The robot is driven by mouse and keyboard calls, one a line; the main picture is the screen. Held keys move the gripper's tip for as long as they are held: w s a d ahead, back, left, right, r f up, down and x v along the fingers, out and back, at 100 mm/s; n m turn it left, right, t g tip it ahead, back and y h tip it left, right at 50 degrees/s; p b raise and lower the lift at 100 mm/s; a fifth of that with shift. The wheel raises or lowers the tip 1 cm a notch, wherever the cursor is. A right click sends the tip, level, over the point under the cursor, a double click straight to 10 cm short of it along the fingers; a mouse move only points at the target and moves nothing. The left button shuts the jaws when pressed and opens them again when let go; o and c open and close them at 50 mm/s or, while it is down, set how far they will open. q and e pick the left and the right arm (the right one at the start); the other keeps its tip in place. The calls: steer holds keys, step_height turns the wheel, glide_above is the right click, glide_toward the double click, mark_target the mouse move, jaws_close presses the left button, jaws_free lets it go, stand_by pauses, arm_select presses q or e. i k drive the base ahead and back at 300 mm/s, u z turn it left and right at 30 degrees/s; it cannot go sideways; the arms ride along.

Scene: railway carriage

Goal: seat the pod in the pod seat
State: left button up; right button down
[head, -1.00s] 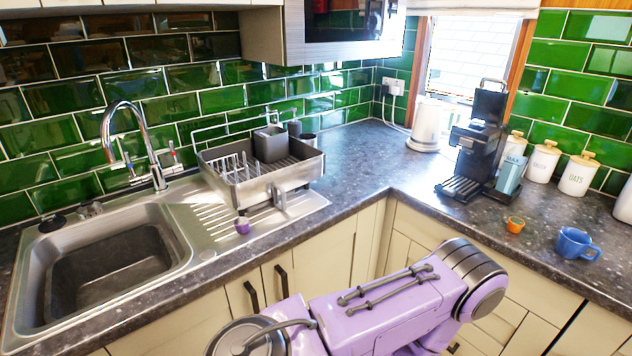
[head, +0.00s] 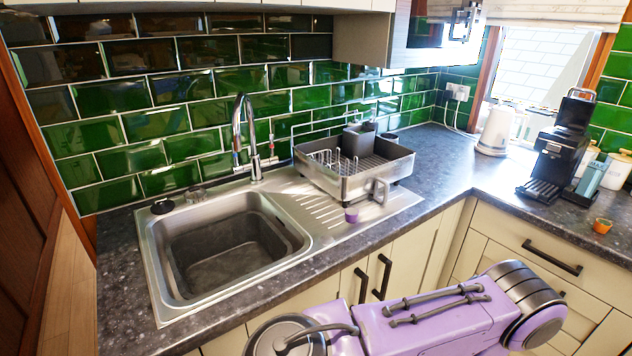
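A small orange pod (head: 602,226) stands on the dark counter at the right, in front of the coffee machine. A small purple pod (head: 351,215) stands on the sink's metal drainer, in front of the dish rack. The black coffee machine (head: 562,150) stands on the counter at the right; its pod seat cannot be made out. A purple arm link of mine crosses the bottom right. Neither of my grippers is in view.
The steel sink (head: 305,240) with its tap (head: 250,150) is at the left. A dish rack (head: 345,185) stands on the drainer. A teal carton (head: 590,176) stands beside the machine, and a white kettle (head: 496,130) is behind. Counter between rack and machine is clear.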

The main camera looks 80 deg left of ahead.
mark_target(560, 138)
steer(key=u, duration=1.4)
